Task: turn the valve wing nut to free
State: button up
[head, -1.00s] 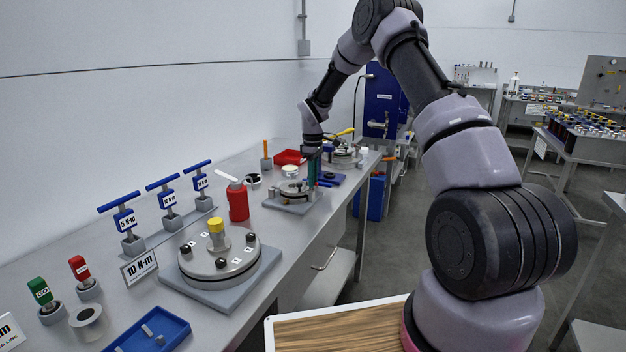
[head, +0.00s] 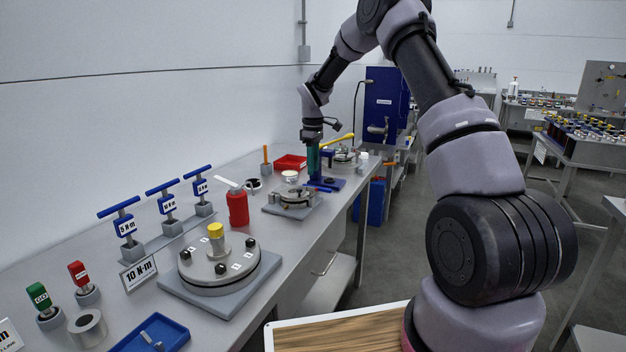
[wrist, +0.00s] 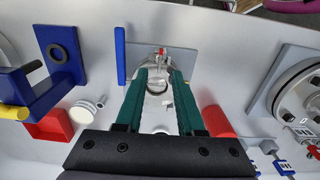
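My gripper (head: 312,172) hangs above the bench, beside and behind the small metal fixture (head: 296,198) on its grey plate. In the wrist view my green fingers (wrist: 159,76) are apart, with no object clearly held between them. A round metal part of the fixture (wrist: 157,84) shows between and beyond the fingers, with a small red piece (wrist: 162,51) at its far side. I cannot tell which piece is the valve wing nut; the details are too small and partly hidden by the fingers.
A blue bar (wrist: 120,56) and a blue plate with a dark ring (wrist: 60,52) lie left of the fingers in the wrist view. A red bottle (head: 237,208) and large bolted flange (head: 217,266) stand nearer. A red tray (head: 290,162) lies behind.

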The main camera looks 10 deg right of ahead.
jog(key=shift+r, duration=2.1)
jog(key=s+d+r+m+t, duration=0.35)
jog(key=s+r+m, duration=0.35)
jog(key=s+r, duration=1.2)
jog(key=s+d+r+m+t+y, duration=0.1)
jog(key=s+m, duration=0.3)
jog(key=s, duration=0.6)
jog(key=s+d+r+m+t+y, duration=0.1)
jog(key=s+m, duration=0.3)
jog(key=s, duration=0.7)
jog(key=shift+d+r+t, duration=0.3)
jog(key=shift+d+t, duration=0.05)
jog(key=shift+t, duration=0.5)
